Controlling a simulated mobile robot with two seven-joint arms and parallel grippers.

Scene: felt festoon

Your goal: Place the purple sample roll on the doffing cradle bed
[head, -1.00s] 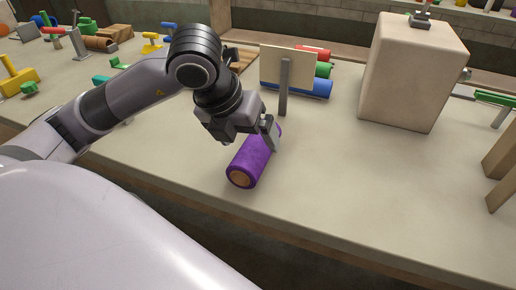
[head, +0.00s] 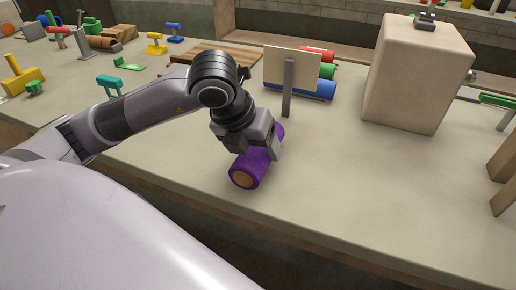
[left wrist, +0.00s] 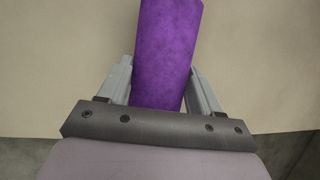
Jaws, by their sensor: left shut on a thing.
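The purple sample roll (head: 247,172) lies near the front edge of the table in the head view, with a tan core showing at its near end. My left gripper (head: 262,152) is over the roll's middle and shut on it. In the left wrist view the purple roll (left wrist: 165,55) runs between the two grey fingers (left wrist: 160,88), which sit on either side of it. I cannot tell whether the roll touches the table. My right gripper is not in view. I cannot pick out the doffing cradle bed with certainty.
Behind the roll stands a cream board on a grey post (head: 288,85), with red, green and blue rolls (head: 312,90) behind it. A large beige block (head: 415,75) stands to the right. Coloured stands (head: 22,75) and a wooden board (head: 215,54) are further left.

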